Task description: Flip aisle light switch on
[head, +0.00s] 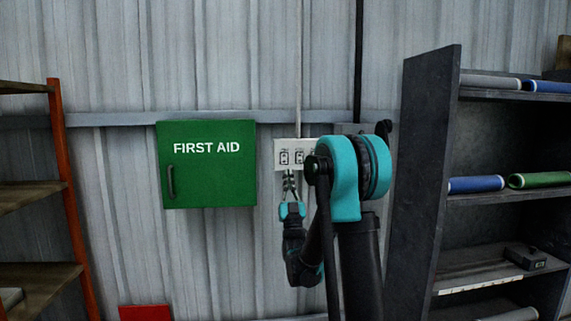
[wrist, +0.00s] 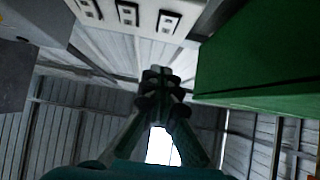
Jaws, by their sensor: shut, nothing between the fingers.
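A white switch plate (head: 281,147) with a row of small dark-framed switches is on the corrugated wall, right of the green first aid box. My arm hides its right part. The plate (wrist: 148,8) also shows at the top edge of the wrist view, with three switches visible and cut off above. Which one is the aisle light switch I cannot tell. My gripper (head: 289,175) is just below the plate, pointing up, fingers together and empty. In the wrist view its fingertips (wrist: 161,80) are below the switches in the picture; whether they touch the plate is unclear.
The green first aid box (head: 207,185) is close on the left. A grey box (head: 347,129) is right of the plate, partly behind my arm. A dark shelf (head: 425,150) with rolls stands right; an orange-posted rack (head: 68,190) stands left. A red object (head: 145,313) is low.

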